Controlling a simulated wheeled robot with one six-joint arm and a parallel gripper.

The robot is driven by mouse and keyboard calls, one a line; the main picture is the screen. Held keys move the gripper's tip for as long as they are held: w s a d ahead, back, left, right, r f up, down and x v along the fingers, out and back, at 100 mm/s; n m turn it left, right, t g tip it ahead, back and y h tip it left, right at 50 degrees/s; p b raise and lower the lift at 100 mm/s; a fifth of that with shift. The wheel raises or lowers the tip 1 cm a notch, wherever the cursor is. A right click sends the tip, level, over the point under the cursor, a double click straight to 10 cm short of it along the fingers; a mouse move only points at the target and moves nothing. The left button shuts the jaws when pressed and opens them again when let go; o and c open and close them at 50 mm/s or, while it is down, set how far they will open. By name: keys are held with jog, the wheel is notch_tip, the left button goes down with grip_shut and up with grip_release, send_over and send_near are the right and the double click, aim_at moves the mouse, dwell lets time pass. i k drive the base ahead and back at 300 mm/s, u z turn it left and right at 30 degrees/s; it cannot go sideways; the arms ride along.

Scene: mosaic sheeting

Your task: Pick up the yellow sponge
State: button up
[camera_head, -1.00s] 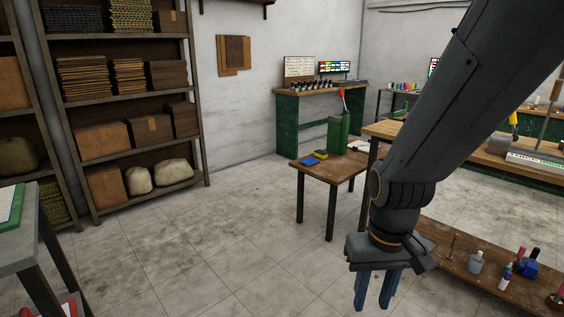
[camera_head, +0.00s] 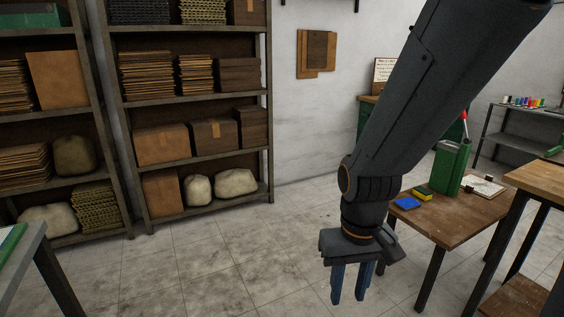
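The yellow sponge (camera_head: 424,192) is small in the picture. It lies on top of a small wooden table (camera_head: 447,226), right of my arm, and its upper face looks darker. A blue flat block (camera_head: 407,203) lies just to its left, and a green canister (camera_head: 452,167) stands just to its right. My gripper (camera_head: 349,298) points down over open floor, left of the table and well apart from the sponge. Its two blue fingers are apart with nothing between them.
A wooden workbench (camera_head: 540,178) stands close at the right edge. Shelving with boxes and sacks (camera_head: 235,183) lines the back left. A grey table (camera_head: 32,248) is at the left edge. The floor (camera_head: 210,280) between is clear.

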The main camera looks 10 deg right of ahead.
aim_at(424, 195)
jog(key=z, duration=0.1)
jog(key=i, duration=1.8)
jog(key=z, duration=1.2)
jog(key=i, duration=1.5)
jog(key=z, duration=0.7)
